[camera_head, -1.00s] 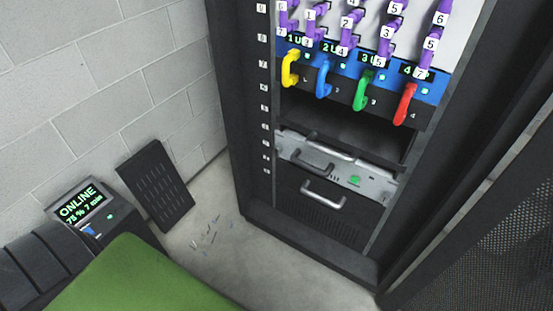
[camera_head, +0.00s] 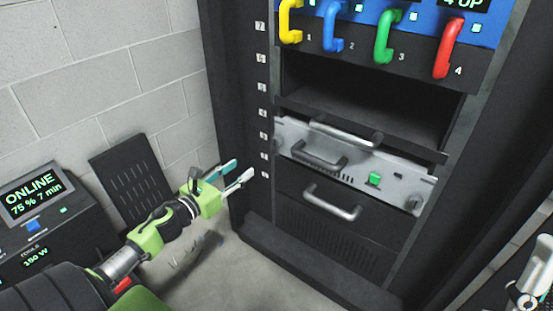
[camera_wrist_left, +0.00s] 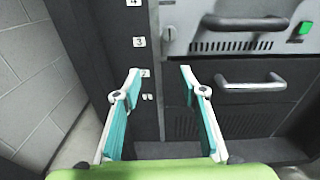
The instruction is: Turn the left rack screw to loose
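The left rack screw (camera_head: 281,139) is a small dark knob on the left ear of the grey rack unit (camera_head: 400,188). It also shows in the left wrist view (camera_wrist_left: 170,33), above and slightly right of my fingertips. My left gripper (camera_head: 243,169) is open and empty, left of the rack post and lower than the screw. In the left wrist view its two teal-lined fingers (camera_wrist_left: 160,72) stand wide apart, with nothing between them. Part of my right gripper (camera_head: 528,298) shows at the lower right edge; its fingertips cannot be made out.
The grey unit has a black handle (camera_head: 318,156) and a green button (camera_head: 375,178). A lower dark panel has a silver handle (camera_head: 333,203). Coloured handles (camera_head: 388,37) sit above an empty bay. A display box (camera_head: 40,215) and a dark slotted panel (camera_head: 130,180) stand at left.

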